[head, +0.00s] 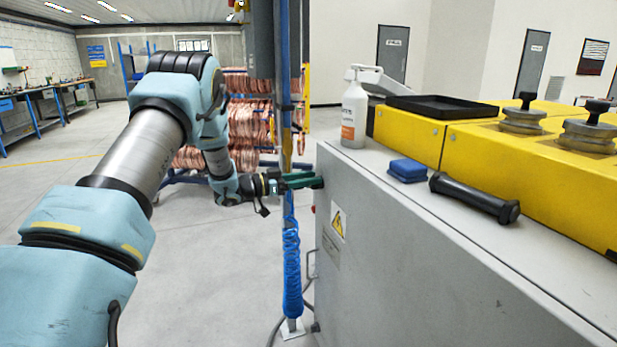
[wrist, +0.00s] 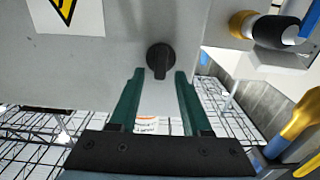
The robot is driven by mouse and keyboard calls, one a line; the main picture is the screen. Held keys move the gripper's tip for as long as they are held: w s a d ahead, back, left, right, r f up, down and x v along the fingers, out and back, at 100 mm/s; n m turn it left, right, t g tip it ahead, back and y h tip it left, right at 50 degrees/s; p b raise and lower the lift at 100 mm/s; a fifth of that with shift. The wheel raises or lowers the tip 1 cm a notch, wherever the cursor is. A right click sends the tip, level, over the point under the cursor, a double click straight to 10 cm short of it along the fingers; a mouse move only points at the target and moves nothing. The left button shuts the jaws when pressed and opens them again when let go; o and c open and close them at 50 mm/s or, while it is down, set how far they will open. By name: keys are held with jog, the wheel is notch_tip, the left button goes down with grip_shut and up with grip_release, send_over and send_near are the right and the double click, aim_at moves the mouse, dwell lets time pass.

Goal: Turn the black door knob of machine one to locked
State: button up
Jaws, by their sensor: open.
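The black door knob (wrist: 160,58) shows in the wrist view on the grey face of the machine cabinet (wrist: 110,62). It has a round base and a grip bar pointing down in the picture. My gripper (wrist: 158,75) is open, its two green fingers on either side below the knob, with the tips near the lower end of the bar. I cannot tell whether they touch it. In the head view my gripper (head: 318,179) is at the far left end of the grey cabinet (head: 400,250). The knob is hidden there.
A blue coiled hose (head: 291,270) and a blue post (head: 287,100) stand close to my gripper. On the cabinet top are a white bottle (head: 354,112), a blue block (head: 407,170) and a black handle (head: 474,198). A yellow and black fitting (wrist: 262,28) sits right of the knob.

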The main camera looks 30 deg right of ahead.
jog(key=shift+c, duration=0.2)
grip_shut()
